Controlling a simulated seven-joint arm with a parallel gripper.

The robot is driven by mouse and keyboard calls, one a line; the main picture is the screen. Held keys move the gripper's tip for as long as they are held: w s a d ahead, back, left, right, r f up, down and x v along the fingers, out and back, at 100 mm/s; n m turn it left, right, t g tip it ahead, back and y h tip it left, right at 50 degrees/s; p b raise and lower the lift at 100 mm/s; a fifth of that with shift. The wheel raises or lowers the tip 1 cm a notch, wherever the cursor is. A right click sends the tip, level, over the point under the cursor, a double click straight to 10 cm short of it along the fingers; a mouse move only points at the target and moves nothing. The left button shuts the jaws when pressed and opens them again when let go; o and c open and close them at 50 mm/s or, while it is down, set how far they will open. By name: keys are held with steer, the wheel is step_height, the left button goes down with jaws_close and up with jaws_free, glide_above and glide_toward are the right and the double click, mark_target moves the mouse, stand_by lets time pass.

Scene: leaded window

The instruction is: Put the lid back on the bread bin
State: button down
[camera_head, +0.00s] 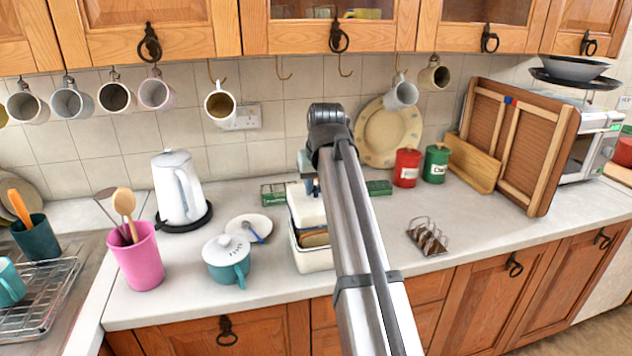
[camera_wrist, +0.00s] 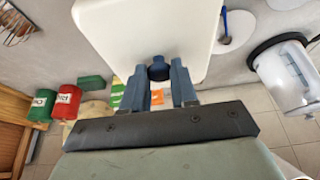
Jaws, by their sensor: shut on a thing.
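The bread bin (camera_head: 312,262) is a cream box standing on the worktop, partly hidden behind my arm. Its white lid (camera_head: 304,207) is raised above it; the lid also fills the top middle of the wrist view (camera_wrist: 150,28). Brown bread shows in the open gap between lid and bin. My gripper (camera_wrist: 158,78) is shut on the lid's dark blue knob (camera_wrist: 158,66), one finger on each side. In the head view my arm hides the right part of the lid and bin.
A teal pot with a white lid (camera_head: 227,261), a plate with a blue-handled utensil (camera_head: 249,226) and a kettle (camera_head: 180,190) stand left. A toast rack (camera_head: 428,238) and red (camera_head: 407,168) and green canisters (camera_head: 436,163) stand right. Mugs hang above.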

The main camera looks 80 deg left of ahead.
mark_target(317, 199)
steer(key=shift+f, duration=2.85)
steer(key=shift+f, duration=0.15)
steer(key=shift+c, duration=1.6)
jaws_free()
steer(key=shift+r, duration=3.5)
